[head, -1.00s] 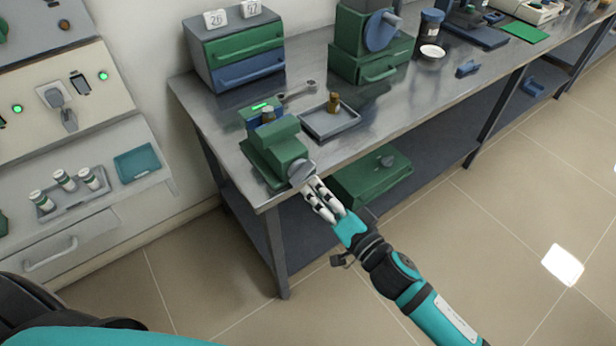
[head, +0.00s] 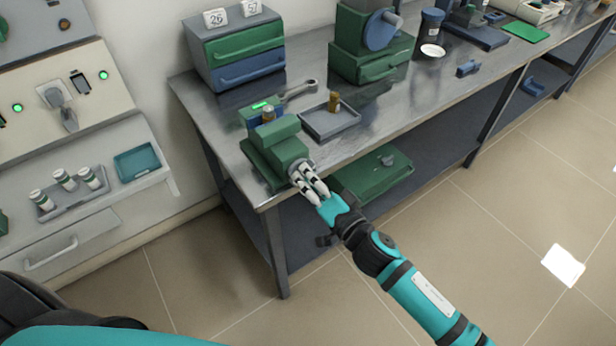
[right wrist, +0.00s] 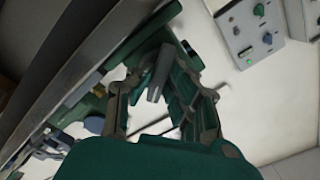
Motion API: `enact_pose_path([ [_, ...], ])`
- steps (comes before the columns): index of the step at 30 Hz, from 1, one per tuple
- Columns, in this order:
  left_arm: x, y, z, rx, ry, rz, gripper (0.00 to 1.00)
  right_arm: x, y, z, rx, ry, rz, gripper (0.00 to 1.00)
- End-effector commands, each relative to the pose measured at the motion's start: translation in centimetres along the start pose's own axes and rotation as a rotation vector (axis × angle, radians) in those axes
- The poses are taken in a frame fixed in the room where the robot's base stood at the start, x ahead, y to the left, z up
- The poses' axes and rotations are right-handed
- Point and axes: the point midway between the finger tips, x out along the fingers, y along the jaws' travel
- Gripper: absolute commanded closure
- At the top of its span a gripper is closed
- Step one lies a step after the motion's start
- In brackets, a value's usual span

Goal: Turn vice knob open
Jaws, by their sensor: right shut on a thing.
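The green vice (head: 272,150) stands on the near corner of the metal bench. Its grey knob (head: 295,166) faces the front and is mostly hidden by my right gripper. My right gripper (head: 302,173) is shut on the knob, with its white fingers around it. In the right wrist view, a grey bar-like part (right wrist: 158,75) sits between the two fingers of my right gripper (right wrist: 160,95), against the green vice (right wrist: 148,45). My left gripper is not in view.
Behind the vice are a grey tray (head: 328,121) with a brass piece, a wrench (head: 300,88) and a drawer cabinet (head: 240,50). A green box (head: 375,178) sits on the shelf below. The floor in front is clear.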

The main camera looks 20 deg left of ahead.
Motion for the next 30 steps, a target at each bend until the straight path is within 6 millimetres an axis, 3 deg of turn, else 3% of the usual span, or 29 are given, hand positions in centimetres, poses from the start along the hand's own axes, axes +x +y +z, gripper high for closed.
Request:
enact_pose_path([
  [14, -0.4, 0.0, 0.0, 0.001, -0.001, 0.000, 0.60, 0.0, 0.0, 0.0, -0.066, 0.000, 0.002, 1.00],
  [30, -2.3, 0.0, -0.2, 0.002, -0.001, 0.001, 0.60, 0.0, -0.1, -0.1, -0.515, 0.001, 0.003, 1.00],
])
